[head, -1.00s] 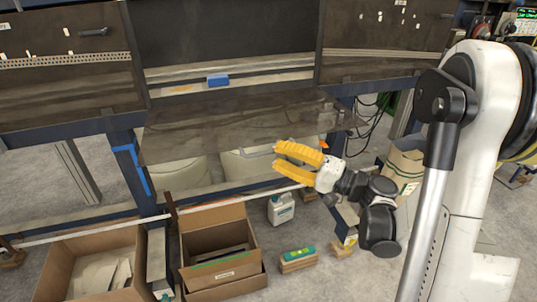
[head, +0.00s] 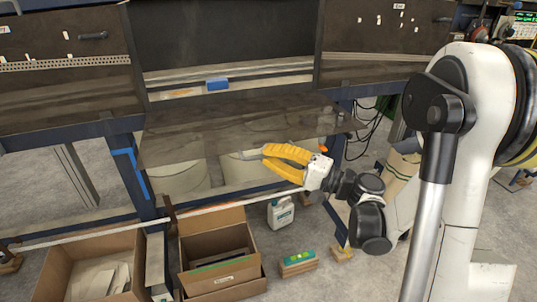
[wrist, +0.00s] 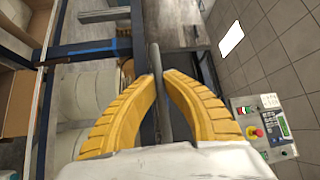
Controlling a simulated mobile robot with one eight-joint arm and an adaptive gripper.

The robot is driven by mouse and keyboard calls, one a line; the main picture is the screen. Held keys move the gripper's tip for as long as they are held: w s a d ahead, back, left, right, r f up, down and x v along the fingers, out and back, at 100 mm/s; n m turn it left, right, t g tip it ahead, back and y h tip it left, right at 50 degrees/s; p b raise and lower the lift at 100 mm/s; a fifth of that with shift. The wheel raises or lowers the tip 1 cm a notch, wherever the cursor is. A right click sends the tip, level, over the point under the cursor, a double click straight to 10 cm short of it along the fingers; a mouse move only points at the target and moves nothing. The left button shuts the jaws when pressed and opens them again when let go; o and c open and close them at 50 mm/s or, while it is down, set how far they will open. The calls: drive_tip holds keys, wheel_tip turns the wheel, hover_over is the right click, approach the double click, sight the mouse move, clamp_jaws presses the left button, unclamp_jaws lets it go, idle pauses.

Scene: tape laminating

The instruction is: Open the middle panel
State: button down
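The middle panel (head: 215,125) is a dark, worn board. It is swung out and lies almost flat in front of the middle bay, whose dark interior shows above it. My gripper (head: 263,156) is at the panel's front edge, with yellow fingers around its grey handle (head: 247,155). In the wrist view the handle (wrist: 157,65) is a grey bar passing between the two fingertips (wrist: 158,77), which are close in on it. Part of the handle is hidden by the fingers.
Side panels at left (head: 70,60) and right (head: 375,35) are upright. Below are cardboard boxes (head: 215,225), a white jug (head: 281,211) and a blue frame post (head: 133,175). A control box (wrist: 265,125) stands at right in the wrist view.

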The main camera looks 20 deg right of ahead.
wheel_tip(320, 180, up, 12)
drive_tip(key=w+m+g+h+p, duration=0.2)
drive_tip(key=p, duration=1)
drive_tip(key=shift+w+r+m, duration=0.15)
drive_tip(key=shift+w+m, duration=0.1)
drive_tip(key=shift+m, duration=0.05)
drive_tip(key=c, duration=1.5)
unclamp_jaws()
drive_tip(key=v, duration=1.2)
